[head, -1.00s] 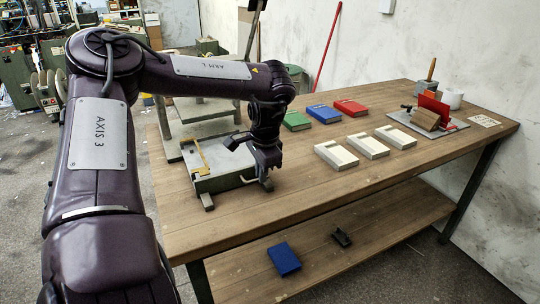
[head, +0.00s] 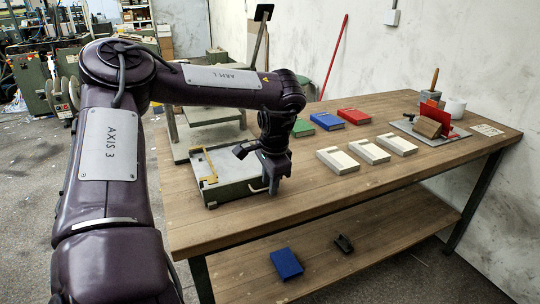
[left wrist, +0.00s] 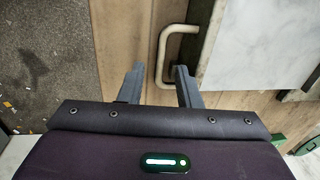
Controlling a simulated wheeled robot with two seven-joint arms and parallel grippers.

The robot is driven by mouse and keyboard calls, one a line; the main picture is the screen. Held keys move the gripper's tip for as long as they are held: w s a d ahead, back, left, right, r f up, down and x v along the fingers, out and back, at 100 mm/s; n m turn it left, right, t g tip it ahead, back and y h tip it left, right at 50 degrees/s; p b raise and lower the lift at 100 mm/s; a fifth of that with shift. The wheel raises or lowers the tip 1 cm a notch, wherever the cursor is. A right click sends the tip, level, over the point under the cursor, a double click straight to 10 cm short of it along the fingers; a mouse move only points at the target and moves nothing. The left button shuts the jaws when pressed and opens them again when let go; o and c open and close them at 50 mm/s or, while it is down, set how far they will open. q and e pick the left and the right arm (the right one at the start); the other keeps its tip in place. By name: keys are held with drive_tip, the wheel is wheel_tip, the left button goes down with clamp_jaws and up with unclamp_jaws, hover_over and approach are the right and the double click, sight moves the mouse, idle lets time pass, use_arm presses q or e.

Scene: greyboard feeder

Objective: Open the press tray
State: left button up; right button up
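The press tray seems to be part of the low grey press box (head: 228,191) on the left of the table, which has a yellow bar (head: 207,164) on top. My left gripper (head: 272,188) is at the box's right side, pointing down at its pale handle. My right gripper is not in view.
Behind the box stands a grey platform (head: 205,116). Green, blue (head: 327,121) and red books lie at the table's back, with several pale blocks (head: 337,160) in front. A fixture with a red part (head: 433,118) stands far right. The front table strip is clear.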

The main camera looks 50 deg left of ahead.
use_arm(q)
wheel_tip(320, 180, up, 8)
drive_tip(key=d, duration=0.1)
drive_tip(key=shift+s+d+f, duration=0.15)
drive_tip(key=shift+f, duration=0.05)
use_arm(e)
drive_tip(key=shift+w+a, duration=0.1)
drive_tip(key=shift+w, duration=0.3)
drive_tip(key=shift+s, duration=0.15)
